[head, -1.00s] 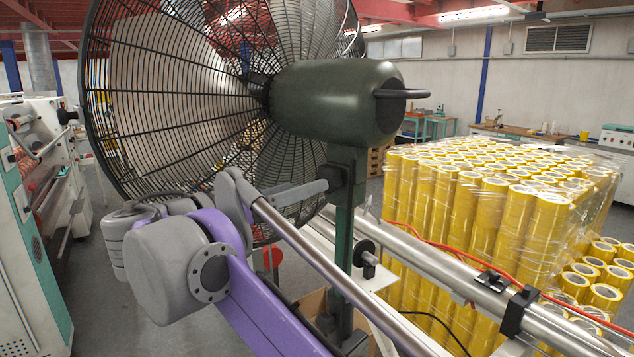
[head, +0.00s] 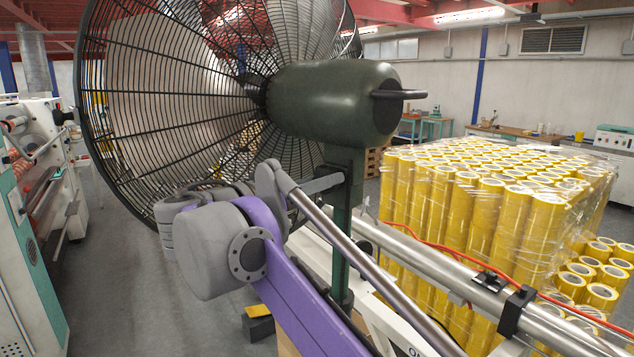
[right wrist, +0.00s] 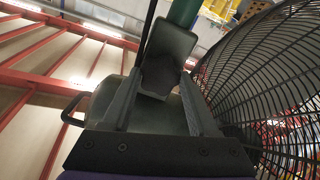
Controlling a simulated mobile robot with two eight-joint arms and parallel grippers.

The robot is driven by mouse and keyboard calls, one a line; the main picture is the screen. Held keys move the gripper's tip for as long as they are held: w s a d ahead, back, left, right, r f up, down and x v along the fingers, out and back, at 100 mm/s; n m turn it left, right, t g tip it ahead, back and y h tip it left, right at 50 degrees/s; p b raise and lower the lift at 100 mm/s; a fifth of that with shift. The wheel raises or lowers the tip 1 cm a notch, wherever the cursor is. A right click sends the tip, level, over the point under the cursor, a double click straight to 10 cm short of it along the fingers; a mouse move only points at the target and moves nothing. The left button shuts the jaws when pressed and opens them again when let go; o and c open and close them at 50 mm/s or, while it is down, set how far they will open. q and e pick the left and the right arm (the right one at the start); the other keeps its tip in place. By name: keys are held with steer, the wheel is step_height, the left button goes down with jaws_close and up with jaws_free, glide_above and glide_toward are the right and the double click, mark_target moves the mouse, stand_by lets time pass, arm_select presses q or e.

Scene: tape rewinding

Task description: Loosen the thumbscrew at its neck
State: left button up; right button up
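A large pedestal fan with a dark green motor housing (head: 335,103) and a black wire grille (head: 170,90) fills the middle of the head view. Its green neck post (head: 342,215) runs down from the housing. My right gripper (head: 328,182) reaches the neck just below the housing from the left. In the right wrist view its two grey fingers (right wrist: 160,95) stand apart, with a grey block (right wrist: 168,42) holding a dark recess beyond them. I cannot tell whether they touch it. No thumbscrew can be clearly made out there. My left gripper is out of view.
A steel rail (head: 440,270) runs behind the post to the lower right. A wrapped stack of yellow tape rolls (head: 480,220) stands at the right. White machines (head: 30,230) line the left. Grey floor between the machines and fan is clear.

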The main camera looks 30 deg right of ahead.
steer(key=c, duration=0.6)
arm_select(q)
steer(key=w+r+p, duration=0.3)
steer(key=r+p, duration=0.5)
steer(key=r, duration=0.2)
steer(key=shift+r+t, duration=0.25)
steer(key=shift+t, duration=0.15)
arm_select(e)
steer(key=shift+n, duration=9.9)
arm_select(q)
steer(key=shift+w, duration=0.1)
arm_select(e)
steer(key=o, duration=1.4)
